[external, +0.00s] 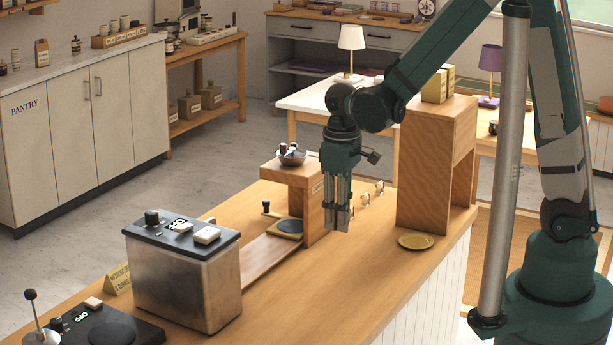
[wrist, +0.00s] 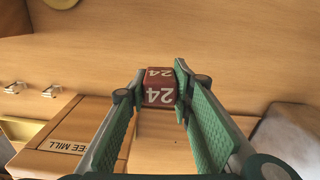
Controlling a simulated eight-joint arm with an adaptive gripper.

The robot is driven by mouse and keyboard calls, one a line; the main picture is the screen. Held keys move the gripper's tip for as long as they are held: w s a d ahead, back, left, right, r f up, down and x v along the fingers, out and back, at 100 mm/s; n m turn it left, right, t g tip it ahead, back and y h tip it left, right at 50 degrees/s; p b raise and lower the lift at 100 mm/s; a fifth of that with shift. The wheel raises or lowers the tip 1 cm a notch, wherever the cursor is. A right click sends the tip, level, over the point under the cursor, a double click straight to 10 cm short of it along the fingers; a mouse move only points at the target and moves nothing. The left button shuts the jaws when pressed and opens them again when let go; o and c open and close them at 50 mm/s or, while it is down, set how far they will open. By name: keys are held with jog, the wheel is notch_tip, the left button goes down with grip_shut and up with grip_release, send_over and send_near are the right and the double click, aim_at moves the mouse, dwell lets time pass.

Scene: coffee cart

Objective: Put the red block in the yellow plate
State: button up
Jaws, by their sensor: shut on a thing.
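The red block (wrist: 159,88), marked 24 in white, is between the two green fingertips of my gripper (wrist: 157,86) in the wrist view. My gripper is shut on it. In the external view my gripper (external: 341,222) points down over the wooden counter, just right of the coffee mill, and the block cannot be made out there. The yellow plate (external: 416,241) lies on the counter to the right of my gripper, near the counter's right edge, apart from it. The plate's bare top shows.
The wooden mill stand (external: 306,205) with a bowl (external: 291,156) on top stands left of my gripper. A tall wooden box (external: 424,165) stands behind the plate. A metal box (external: 185,270) is at the front left. The counter between gripper and plate is clear.

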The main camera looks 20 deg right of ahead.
jog(key=d+r+m+b, duration=0.1)
jog(key=d, duration=2.2)
jog(key=shift+w+d+r, duration=0.35)
jog(key=shift+w+r, duration=0.05)
jog(key=shift+f, duration=0.15)
jog(key=b, duration=0.1)
send_over(422, 247)
jog(key=shift+f, duration=2.8)
jog(key=shift+f+b, duration=0.4)
jog(key=shift+f, duration=1.7)
jog(key=shift+f+b, duration=0.45)
jog(key=shift+b, duration=0.05)
jog(key=o, duration=0.9)
